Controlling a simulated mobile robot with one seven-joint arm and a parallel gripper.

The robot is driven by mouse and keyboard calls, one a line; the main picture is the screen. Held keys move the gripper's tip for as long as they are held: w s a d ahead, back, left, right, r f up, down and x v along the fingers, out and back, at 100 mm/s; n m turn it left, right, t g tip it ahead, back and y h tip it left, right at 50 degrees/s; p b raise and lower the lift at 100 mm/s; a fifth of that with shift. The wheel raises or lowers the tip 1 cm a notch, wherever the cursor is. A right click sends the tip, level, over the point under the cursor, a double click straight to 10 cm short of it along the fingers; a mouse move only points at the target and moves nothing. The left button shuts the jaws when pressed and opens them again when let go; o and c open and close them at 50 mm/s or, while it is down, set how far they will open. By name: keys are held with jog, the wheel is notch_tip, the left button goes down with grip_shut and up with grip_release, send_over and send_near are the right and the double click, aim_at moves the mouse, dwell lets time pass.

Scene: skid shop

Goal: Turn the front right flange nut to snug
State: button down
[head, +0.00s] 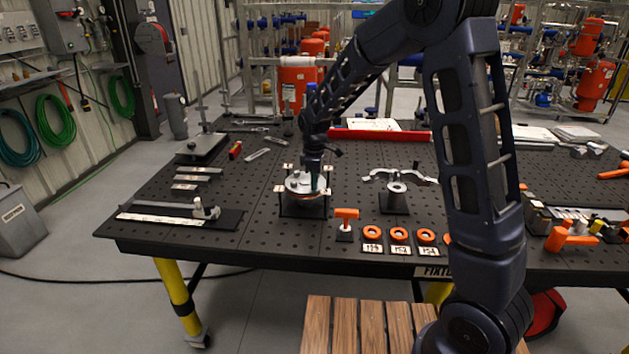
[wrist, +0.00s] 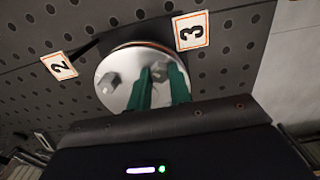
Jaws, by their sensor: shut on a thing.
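A round silvery flange (head: 298,184) sits on a dark stand on the perforated table, with small numbered tags around it. The wrist view shows the flange disc (wrist: 120,100) with two hex nuts visible. One grey nut (wrist: 112,81) is free at the left. The other nut (wrist: 158,72) is near the tag marked 3 (wrist: 190,31), between the green fingertips of my gripper (wrist: 161,80). My gripper is shut on this nut. In the head view my gripper (head: 315,184) reaches down onto the right side of the flange. The fingers and wrist hide the rest of the disc.
An orange-handled tool (head: 346,216) and several orange rings (head: 399,234) on labelled plates lie front right of the flange. A stand with a silvery clamp (head: 397,188) is to the right. A long bar (head: 160,219) lies at the left.

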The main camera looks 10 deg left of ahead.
jog(key=m, duration=0.8)
jog(key=shift+m, duration=0.3)
jog(key=m, duration=0.4)
jog(key=shift+r+m, duration=0.1)
jog(key=shift+m, duration=2)
jog(key=c, duration=1.3)
grip_release()
